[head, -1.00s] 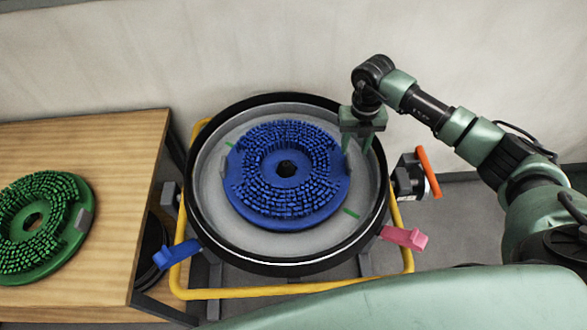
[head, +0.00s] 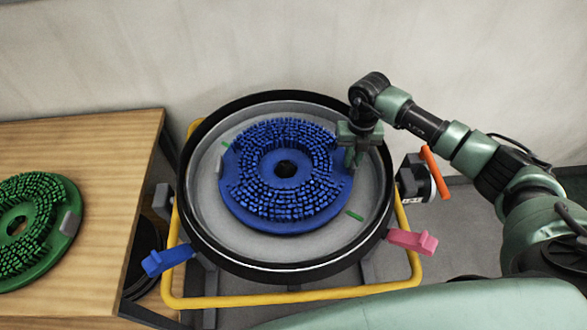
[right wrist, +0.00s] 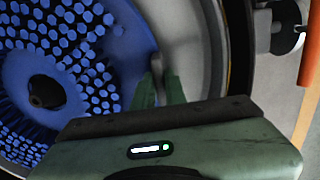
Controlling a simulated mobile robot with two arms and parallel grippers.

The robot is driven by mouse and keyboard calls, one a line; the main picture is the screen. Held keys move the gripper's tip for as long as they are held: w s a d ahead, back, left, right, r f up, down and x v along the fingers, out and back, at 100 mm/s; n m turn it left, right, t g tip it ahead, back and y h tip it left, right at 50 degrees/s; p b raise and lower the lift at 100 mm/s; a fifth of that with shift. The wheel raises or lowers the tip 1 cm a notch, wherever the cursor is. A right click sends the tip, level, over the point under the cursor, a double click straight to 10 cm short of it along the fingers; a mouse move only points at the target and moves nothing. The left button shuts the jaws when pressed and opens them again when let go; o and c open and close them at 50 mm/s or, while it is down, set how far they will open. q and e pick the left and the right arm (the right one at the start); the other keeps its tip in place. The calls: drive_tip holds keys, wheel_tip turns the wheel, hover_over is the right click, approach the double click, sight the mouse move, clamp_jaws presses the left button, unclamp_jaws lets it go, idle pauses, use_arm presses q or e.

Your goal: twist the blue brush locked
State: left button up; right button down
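The blue brush (head: 283,216) lies bristles up inside the round grey pan (head: 215,207) with a black rim. Its bristles and dark centre hole also show in the right wrist view (right wrist: 118,38). A grey tab (right wrist: 157,68) stands at the brush's right edge. My right gripper (head: 353,158) reaches down over that edge. In the right wrist view its two green fingers (right wrist: 159,90) stand close on both sides of the tab and look shut on it. The tab is mostly hidden in the head view. My left gripper is not in view.
Green marks (head: 355,215) show on the pan floor. A blue lever (head: 168,259) and a pink lever (head: 412,240) stick out in front, above a yellow frame (head: 290,298). An orange-handled part (head: 434,172) is at right. A green brush (head: 62,225) lies on the wooden table (head: 95,255).

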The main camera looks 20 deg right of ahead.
sight(350, 184)
drive_tip(key=shift+w+a+r, duration=0.1)
drive_tip(key=shift+w+r, duration=0.05)
drive_tip(key=shift+r, duration=0.05)
drive_tip(key=shift+s+p, duration=0.3)
drive_tip(key=shift+p, duration=0.15)
drive_tip(key=shift+s+a+m+p, duration=0.35)
drive_tip(key=shift+s+m+p, duration=0.3)
drive_tip(key=shift+s+m, duration=0.2)
drive_tip(key=shift+s+f, duration=0.1)
drive_tip(key=shift+s, duration=0.15)
drive_tip(key=shift+s+a+m+p, duration=0.3)
drive_tip(key=shift+s+m+p, duration=0.15)
drive_tip(key=shift+s+p, duration=0.2)
drive_tip(key=shift+s+a+m+p, duration=0.4)
drive_tip(key=shift+s+m+p, duration=0.1)
drive_tip(key=shift+s+p, duration=0.1)
